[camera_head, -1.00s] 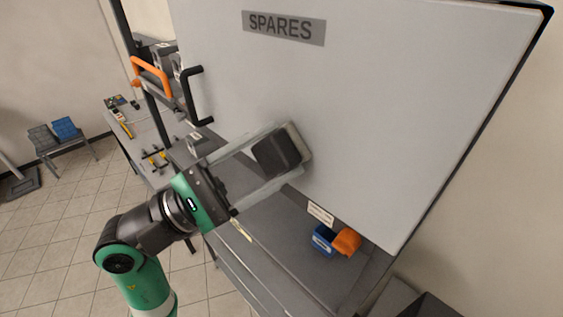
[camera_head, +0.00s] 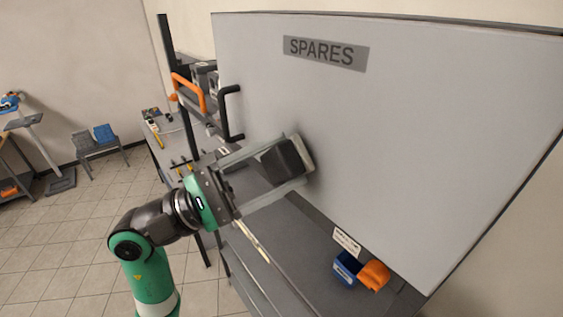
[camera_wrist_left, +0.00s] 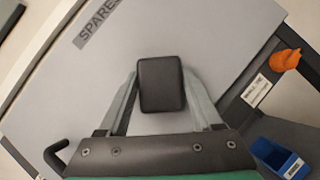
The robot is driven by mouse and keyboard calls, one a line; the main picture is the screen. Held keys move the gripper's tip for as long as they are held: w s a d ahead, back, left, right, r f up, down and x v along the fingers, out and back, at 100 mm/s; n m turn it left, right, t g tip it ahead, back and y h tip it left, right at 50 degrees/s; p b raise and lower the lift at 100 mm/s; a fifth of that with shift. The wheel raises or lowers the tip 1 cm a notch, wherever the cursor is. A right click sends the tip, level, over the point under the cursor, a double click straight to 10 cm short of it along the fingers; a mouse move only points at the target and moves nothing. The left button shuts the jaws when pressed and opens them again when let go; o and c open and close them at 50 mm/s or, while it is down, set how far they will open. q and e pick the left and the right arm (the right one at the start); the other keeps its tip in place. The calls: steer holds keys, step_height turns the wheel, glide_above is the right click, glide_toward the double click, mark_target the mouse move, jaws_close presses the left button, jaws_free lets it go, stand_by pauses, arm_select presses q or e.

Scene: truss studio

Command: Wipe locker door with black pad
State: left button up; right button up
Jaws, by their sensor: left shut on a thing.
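The locker door (camera_head: 400,130) is a large light-grey panel with a SPARES label (camera_head: 326,53) near its top and a black handle (camera_head: 228,112) at its left edge. My left gripper (camera_head: 293,162) is shut on the black pad (camera_head: 284,161) and holds it at the lower left part of the door. The pad's pale far side faces the door; I cannot tell whether it touches. In the left wrist view the black pad (camera_wrist_left: 161,84) sits between the two fingers, in front of the door (camera_wrist_left: 215,40). My right gripper is not in view.
Below the door a grey bench holds a blue bin (camera_head: 347,267) and an orange item (camera_head: 374,275). An orange handle (camera_head: 188,92) stands behind the door's left edge. Chairs (camera_head: 100,141) stand far left on open tiled floor.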

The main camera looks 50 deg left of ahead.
arm_select(q)
steer(key=shift+s+a+p, duration=0.2)
steer(key=shift+s+p, duration=0.2)
steer(key=shift+s, duration=2.25)
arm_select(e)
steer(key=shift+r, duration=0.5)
arm_select(q)
steer(key=s, duration=0.3)
steer(key=shift+a, duration=0.1)
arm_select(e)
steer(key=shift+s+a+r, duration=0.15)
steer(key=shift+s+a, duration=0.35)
arm_select(q)
steer(key=shift+w, duration=0.15)
